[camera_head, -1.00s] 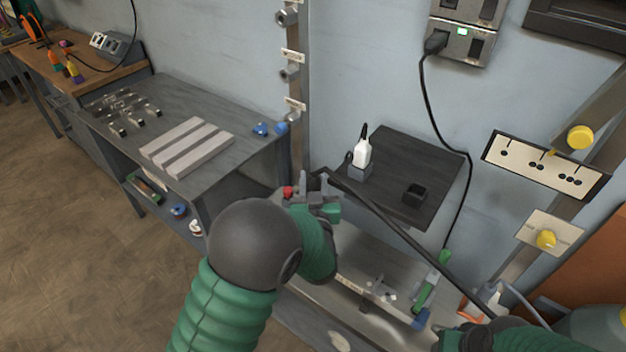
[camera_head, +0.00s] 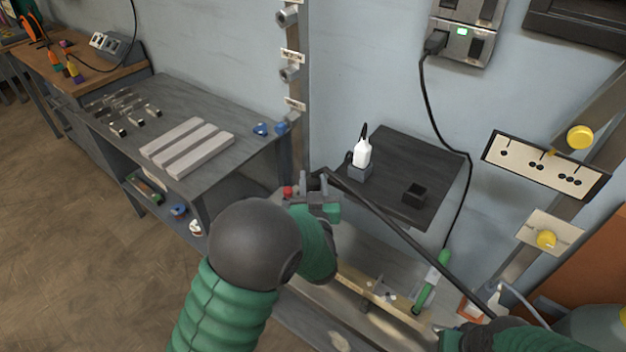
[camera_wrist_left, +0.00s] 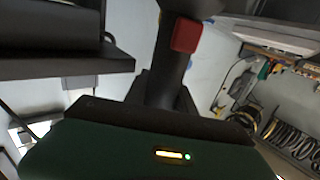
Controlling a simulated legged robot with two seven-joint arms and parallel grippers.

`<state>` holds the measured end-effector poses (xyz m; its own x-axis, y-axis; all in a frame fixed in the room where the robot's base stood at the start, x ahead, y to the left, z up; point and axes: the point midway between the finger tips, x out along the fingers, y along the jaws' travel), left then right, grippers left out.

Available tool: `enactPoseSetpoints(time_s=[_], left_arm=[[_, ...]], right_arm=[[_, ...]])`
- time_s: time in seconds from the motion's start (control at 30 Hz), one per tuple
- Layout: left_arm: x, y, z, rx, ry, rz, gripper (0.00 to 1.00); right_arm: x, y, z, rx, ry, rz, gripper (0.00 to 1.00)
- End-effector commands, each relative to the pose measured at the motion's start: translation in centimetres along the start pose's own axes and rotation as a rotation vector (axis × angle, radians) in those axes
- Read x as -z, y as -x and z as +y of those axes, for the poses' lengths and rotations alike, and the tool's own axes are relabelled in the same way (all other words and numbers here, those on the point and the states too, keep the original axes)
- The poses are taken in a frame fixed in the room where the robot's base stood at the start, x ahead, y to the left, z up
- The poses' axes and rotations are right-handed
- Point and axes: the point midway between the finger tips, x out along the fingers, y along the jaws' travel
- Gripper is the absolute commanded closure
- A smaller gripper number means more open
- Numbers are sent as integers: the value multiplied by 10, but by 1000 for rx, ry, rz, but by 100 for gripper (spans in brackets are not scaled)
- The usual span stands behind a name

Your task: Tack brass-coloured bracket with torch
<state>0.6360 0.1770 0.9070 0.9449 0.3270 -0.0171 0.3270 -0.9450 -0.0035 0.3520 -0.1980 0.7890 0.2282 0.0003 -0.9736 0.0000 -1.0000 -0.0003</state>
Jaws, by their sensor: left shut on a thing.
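My left gripper (camera_head: 318,190) is shut on the dark handle of the torch (camera_wrist_left: 170,65), which has a red button (camera_wrist_left: 187,35). In the head view it is above the back of the low metal bench, left of the small fixture. The fixture (camera_head: 380,290) has grey metal parts on a long strip (camera_head: 352,281) that looks yellowish. I cannot clearly tell the brass-coloured bracket from these parts. My right arm enters at the bottom right; its gripper (camera_head: 452,336) is mostly cut off, and its jaws cannot be made out.
A green rod-like tool (camera_head: 432,280) stands tilted right of the fixture. A black hose (camera_head: 410,243) crosses over the bench. A dark shelf (camera_head: 400,150) holds a white bottle (camera_head: 362,152) and a black box (camera_head: 414,192). A grey table (camera_head: 235,122) with pale bars stands left.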

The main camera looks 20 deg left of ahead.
Motion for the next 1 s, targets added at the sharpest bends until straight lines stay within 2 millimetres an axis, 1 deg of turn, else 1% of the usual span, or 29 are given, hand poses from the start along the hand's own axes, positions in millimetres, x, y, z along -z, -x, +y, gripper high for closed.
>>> enactPoseSetpoints(time_s=[0.07, 0.17, 0.83, 0.9, 1.0], left_arm=[[-2, 0, 0, -1, -1, -4, 100], [2, 0, 0, -1, -1, -4, 100], [66, 1, 0, 0, 1, 3, 100], [71, 2, 0, 0, 1, 3, 100], [72, 2, 0, 0, 0, 2, 100]], right_arm=[[0, 0, 0, 0, 0, 0, 55], [1, 3, 0, 0, 0, 0, 55], [12, 50, 0, 0, 0, 0, 55], [13, 54, 0, 0, 0, 0, 55], [13, 54, 0, 0, 0, 0, 55]])
